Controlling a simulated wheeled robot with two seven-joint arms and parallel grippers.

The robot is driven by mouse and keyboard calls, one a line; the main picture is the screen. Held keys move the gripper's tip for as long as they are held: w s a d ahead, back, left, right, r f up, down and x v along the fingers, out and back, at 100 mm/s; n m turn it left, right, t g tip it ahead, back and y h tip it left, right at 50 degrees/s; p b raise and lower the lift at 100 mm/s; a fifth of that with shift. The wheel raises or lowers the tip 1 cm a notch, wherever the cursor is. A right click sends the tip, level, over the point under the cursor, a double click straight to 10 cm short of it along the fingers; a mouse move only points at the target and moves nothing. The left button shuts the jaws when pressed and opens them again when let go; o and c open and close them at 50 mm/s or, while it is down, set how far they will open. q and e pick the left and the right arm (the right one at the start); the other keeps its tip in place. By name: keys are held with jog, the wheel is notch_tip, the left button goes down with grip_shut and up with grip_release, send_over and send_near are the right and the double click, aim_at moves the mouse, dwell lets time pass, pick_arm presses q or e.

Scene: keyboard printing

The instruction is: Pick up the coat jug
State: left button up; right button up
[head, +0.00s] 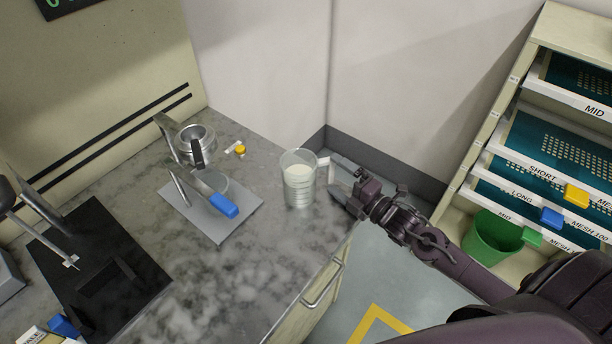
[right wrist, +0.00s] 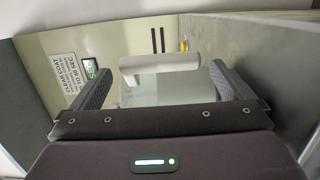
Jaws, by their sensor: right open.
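The coat jug (head: 299,180) is a clear jug with whitish contents and a pale handle on its right side. It stands upright on the marble counter near the right edge. My right gripper (head: 337,183) is open, with its fingers at the jug's handle. In the right wrist view the white handle (right wrist: 160,63) lies between and just beyond the two fingertips of the right gripper (right wrist: 163,78). The clear jug body is hard to make out there. My left gripper is not in view.
A metal stand with a blue-handled tool (head: 223,205) and a metal cup (head: 196,143) is left of the jug. A small yellow-capped item (head: 240,150) lies behind. A drawer rack (head: 548,130) and green bin (head: 492,238) stand at right. Bare counter lies in front.

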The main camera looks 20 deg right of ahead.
aim_at(332, 173)
jog(key=p+x, duration=0.1)
jog(key=x, duration=0.4)
jog(key=shift+c, duration=0.8)
jog(key=shift+r, duration=0.1)
jog(key=c, duration=1.2)
